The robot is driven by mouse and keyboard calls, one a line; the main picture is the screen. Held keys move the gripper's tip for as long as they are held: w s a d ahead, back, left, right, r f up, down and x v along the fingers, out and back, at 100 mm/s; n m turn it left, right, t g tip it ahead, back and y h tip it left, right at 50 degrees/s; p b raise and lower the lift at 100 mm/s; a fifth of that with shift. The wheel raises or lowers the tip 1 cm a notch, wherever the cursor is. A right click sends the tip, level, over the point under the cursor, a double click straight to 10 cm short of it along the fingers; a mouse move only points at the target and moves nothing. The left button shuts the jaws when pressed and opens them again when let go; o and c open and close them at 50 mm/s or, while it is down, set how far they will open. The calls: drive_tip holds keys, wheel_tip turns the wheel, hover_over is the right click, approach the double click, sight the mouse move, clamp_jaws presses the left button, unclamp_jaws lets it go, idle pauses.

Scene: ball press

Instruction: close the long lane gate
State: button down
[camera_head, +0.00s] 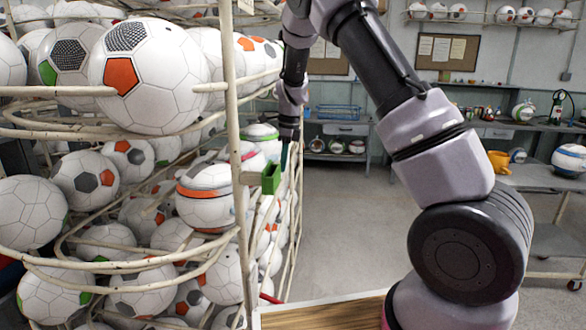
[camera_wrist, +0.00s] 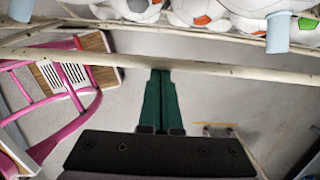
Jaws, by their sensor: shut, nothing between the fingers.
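A cream tubular ball rack (camera_head: 238,120) fills the left of the head view, its tiers loaded with balls. A small green block (camera_head: 271,178) sits on its front side by the upright post; I cannot tell whether it belongs to the long lane gate. I cannot pick out the gate itself for certain. My gripper (camera_head: 285,158) hangs beside the rack, just behind and above the green block. In the wrist view its dark green fingers (camera_wrist: 161,78) are together and empty, their tips at a long cream rail (camera_wrist: 220,70). I cannot tell whether they touch it.
Balls (camera_head: 150,75) crowd the rack. In the wrist view a pink tubular frame (camera_wrist: 75,92) stands at left, and pale blue pegs (camera_wrist: 278,32) show near the top. Grey floor (camera_head: 345,215) is open between.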

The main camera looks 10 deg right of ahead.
drive_tip(key=shift+w+a+r, duration=0.15)
drive_tip(key=shift+w+a, duration=0.05)
drive_tip(key=shift+a, duration=0.35)
